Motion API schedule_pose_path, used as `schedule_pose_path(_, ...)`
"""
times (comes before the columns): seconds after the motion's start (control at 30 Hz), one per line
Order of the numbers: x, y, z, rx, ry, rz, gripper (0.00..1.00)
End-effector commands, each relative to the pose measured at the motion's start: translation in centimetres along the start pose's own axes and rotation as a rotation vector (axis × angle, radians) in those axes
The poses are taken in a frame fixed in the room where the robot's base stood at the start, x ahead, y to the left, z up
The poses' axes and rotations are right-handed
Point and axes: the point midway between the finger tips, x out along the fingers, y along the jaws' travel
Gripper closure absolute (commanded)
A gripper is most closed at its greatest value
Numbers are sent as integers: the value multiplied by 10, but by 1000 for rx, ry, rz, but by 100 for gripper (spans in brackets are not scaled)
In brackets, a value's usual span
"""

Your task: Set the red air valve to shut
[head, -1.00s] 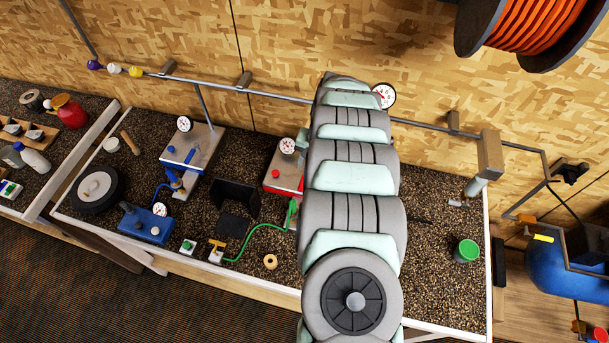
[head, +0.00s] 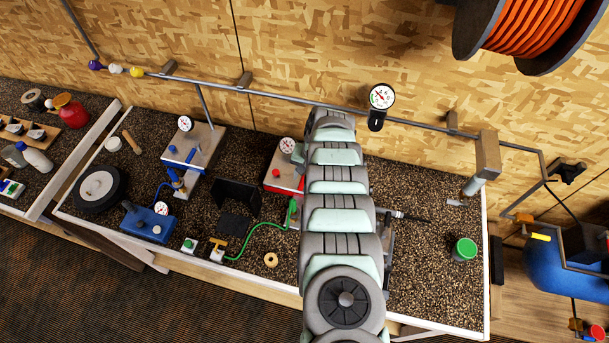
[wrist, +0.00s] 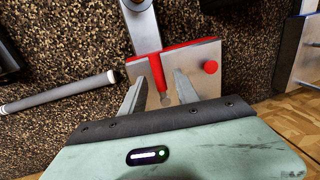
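The red air valve's lever (wrist: 157,72) shows in the wrist view on a metal plate with red edges (wrist: 196,60). It points down the picture, toward my gripper's palm. My gripper (wrist: 158,76) is open, with one finger on each side of the lever and a gap visible on both sides. Whether the fingers are level with the lever or above it I cannot tell. A round red knob (wrist: 210,67) sits on the plate, right of the fingers. In the head view the red station (head: 283,181) is partly visible, while my arm hides the lever and my gripper.
A gauge (head: 287,146) stands behind the red station. The blue-lever station (head: 193,150) is to its left, with a black bin (head: 237,194) between. A grey rod with a white end (wrist: 60,92) lies left of my fingers. A green hose (head: 262,232) runs near my arm.

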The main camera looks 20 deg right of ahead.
Motion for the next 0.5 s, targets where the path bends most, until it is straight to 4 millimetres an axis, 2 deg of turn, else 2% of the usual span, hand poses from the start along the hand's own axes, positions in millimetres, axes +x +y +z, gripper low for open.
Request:
schedule_pose_path(0.2, 0, 0, 0, 0, -1, 0, 63)
schedule_pose_path(0.5, 1, 0, 1, 0, -2, 0, 87)
